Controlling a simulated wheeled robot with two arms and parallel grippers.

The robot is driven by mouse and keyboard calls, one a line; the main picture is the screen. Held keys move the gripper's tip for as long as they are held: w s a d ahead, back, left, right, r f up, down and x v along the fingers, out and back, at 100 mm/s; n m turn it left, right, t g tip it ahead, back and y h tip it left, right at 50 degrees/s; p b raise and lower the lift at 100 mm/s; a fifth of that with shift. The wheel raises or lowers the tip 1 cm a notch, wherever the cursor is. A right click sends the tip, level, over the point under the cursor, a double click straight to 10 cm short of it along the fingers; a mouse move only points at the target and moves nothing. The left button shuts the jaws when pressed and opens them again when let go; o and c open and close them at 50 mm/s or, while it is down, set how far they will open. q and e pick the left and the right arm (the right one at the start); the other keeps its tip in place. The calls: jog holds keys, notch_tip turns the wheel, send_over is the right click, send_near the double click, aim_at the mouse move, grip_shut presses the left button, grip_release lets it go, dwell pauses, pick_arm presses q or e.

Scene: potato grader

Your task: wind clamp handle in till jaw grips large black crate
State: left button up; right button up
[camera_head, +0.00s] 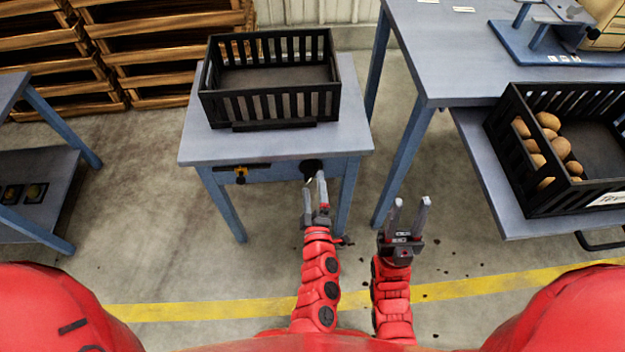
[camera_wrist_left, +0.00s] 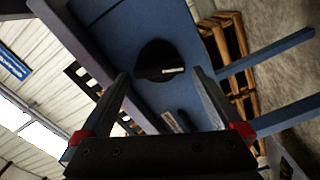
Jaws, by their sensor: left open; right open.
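The large black crate (camera_head: 270,103), slatted and empty, sits upright on a small grey-blue table (camera_head: 190,145). A low dark bar (camera_head: 273,126), which looks like the clamp jaw, lies along its front side; I cannot tell whether they touch. A round black handle (camera_head: 312,167) is on the table's front edge, partly hidden by my left gripper (camera_head: 315,187). In the left wrist view the handle (camera_wrist_left: 155,58) is a black disc with a pale mark, just beyond and between the open fingers (camera_wrist_left: 160,76). My right gripper (camera_head: 411,204) is open and empty, to the right.
A yellow fitting (camera_head: 241,175) on a dark strip is on the table front. Another black crate (camera_head: 535,190) with several potatoes stands on a shelf at right, beside a larger table (camera_head: 450,60). Wooden pallets (camera_head: 160,50) are stacked behind left.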

pick_arm(q)
jog(key=s+d+p, duration=0.1)
jog(key=s+p, duration=0.2)
jog(key=s, duration=1.2)
jog(key=shift+w, duration=0.1)
